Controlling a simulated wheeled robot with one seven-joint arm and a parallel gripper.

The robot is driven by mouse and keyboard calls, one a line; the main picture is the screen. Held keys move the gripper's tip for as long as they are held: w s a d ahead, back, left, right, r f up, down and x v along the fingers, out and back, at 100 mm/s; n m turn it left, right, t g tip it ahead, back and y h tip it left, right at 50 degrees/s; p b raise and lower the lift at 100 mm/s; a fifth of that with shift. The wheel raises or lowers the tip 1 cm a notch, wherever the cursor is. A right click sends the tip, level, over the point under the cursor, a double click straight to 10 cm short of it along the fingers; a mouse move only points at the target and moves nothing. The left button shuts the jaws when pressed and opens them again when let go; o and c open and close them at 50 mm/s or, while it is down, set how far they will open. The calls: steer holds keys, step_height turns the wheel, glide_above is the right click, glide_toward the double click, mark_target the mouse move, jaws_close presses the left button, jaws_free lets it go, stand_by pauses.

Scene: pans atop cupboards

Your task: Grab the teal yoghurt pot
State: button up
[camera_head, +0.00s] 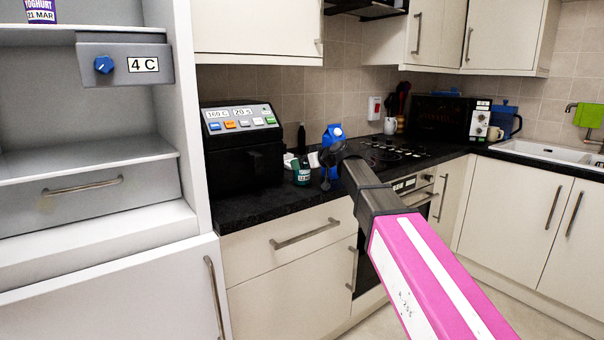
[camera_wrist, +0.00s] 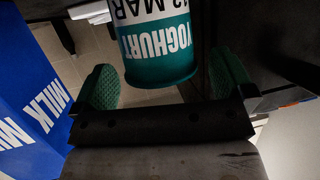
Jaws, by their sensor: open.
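The teal yoghurt pot (camera_head: 301,173) stands on the dark worktop, between the black air fryer and the blue milk carton. In the wrist view the pot (camera_wrist: 160,50) shows large, with a white band reading "12 MAR" and the word "YOGHURT" on teal. My gripper (camera_wrist: 155,85) is open, with a green pad on each side of the pot and a gap visible on the left. In the head view my gripper (camera_head: 322,160) is small and dark beside the pot, partly in front of the milk carton.
The blue milk carton (camera_head: 333,136) stands close by; it fills the left of the wrist view (camera_wrist: 30,95). The black air fryer (camera_head: 243,150) stands left of the pot. A dark bottle (camera_head: 301,138) is behind. A purple yoghurt pot (camera_head: 40,10) sits on the fridge shelf.

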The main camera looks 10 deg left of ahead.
steer(key=shift+a, duration=0.1)
steer(key=c, duration=1.1)
steer(key=shift+w, duration=0.1)
